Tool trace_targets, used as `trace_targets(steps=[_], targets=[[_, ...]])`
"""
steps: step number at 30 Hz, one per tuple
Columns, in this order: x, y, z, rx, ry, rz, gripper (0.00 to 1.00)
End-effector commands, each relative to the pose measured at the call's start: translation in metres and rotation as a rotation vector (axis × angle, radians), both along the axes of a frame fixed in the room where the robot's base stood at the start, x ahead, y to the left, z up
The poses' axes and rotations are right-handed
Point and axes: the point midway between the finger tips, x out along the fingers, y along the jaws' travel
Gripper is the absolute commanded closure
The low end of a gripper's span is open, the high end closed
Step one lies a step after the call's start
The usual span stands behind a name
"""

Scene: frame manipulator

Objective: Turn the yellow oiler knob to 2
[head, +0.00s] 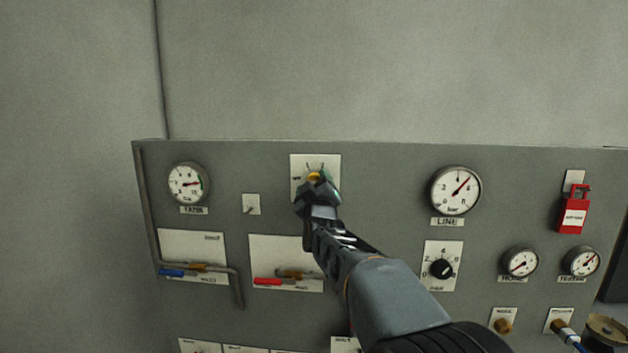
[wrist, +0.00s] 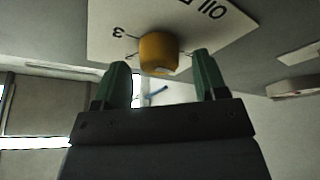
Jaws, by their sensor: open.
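The yellow oiler knob (head: 314,177) sits on a white label plate (head: 331,164) near the top middle of the grey panel. In the head view my gripper (head: 317,190) covers most of the knob and the lower plate. In the wrist view the knob (wrist: 158,52) stands out from its plate (wrist: 105,25), which shows a "3" and part of the word "OIL". My gripper (wrist: 160,80) is open, with one green fingertip on each side of the knob. I cannot tell whether either fingertip touches it. The knob's pointer setting is not clear.
A small switch (head: 251,204) is left of the plate. A red-handled valve (head: 268,282) lies below, close to my arm. The LINE gauge (head: 455,190) and a black knob (head: 441,269) are to the right. The wall above the panel is bare.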

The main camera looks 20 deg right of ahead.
Motion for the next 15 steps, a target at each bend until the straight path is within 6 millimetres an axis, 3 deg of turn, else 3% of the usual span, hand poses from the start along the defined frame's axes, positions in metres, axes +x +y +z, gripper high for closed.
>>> trace_targets(steps=[12,15], targets=[[0.0055,-0.0018,0.0012,0.000,0.001,0.001,0.34],[0.0054,-0.0018,0.0011,0.000,0.001,0.001,0.43]])
